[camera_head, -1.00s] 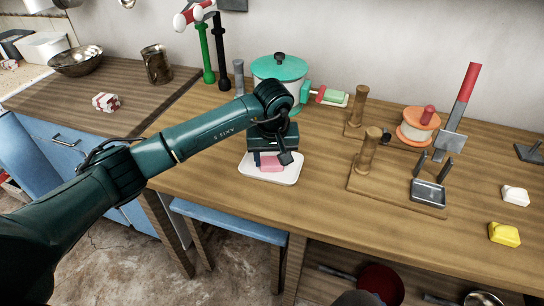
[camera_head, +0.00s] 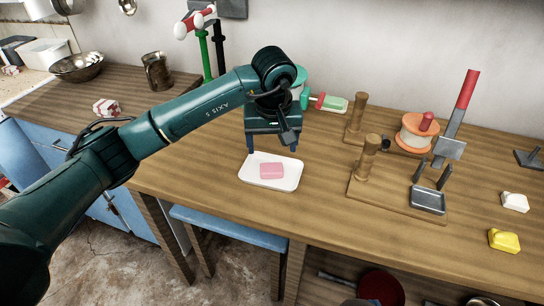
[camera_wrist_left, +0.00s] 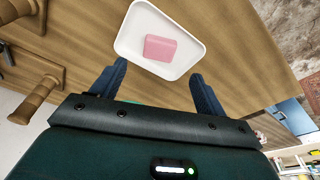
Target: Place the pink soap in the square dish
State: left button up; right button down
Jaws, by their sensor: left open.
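The pink soap (camera_head: 271,171) lies on a white rounded tray (camera_head: 285,184) near the table's front edge. The wrist view shows the soap (camera_wrist_left: 160,49) in the tray (camera_wrist_left: 181,66) just beyond the fingertips. My left gripper (camera_head: 272,148) is open and empty, above and behind the soap, with its fingers pointing down. In the wrist view the fingers of my left gripper (camera_wrist_left: 158,70) are wide apart and do not touch the soap. A small grey square dish (camera_head: 428,200) sits empty at the right end of a wooden board. My right gripper is not in view.
An orange spool (camera_head: 417,133) and a red-handled tool (camera_head: 455,125) stand behind the dish. White soap (camera_head: 514,202) and yellow soap (camera_head: 504,240) lie at the right.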

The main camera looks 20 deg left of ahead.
pick_arm(q)
notch_tip(320, 180, up, 4)
jog(key=s+d+f+n+g+h, duration=0.2)
jog(key=s+d+f+h, duration=0.1)
jog(key=s+d+h, duration=0.4)
jog(key=s+d+f+n+g+h, duration=0.25)
jog(key=s+d, duration=0.35)
jog(key=d, duration=0.4)
jog(key=s+d+r+n+t+h, duration=0.2)
jog(key=s+d+r+n+h, duration=0.2)
jog(key=r+n+h, duration=0.65)
jog(key=w+a+f+n+t+y, duration=0.25)
jog(key=a+f+n+t, duration=0.2)
jog(key=n+t, duration=0.8)
jog(key=w+a+f+n+t+y, duration=0.25)
jog(key=a+n+t, duration=0.25)
jog(key=n, duration=1.4)
jog(key=s+a+f+n+g+y, duration=0.2)
jog(key=s+a+f+n+y, duration=0.2)
jog(key=f+n, duration=0.5)
jog(key=s+a+f+n+g+y, duration=0.3)
jog(key=s+f+n, duration=0.4)
jog(key=f+n, duration=0.3)
jog(key=a+y, duration=0.1)
jog(key=y, duration=0.1)
jog(key=shift+a+f+y, duration=0.15)
jog(key=shift+a+y, duration=0.2)
jog(key=shift+y, duration=0.05)
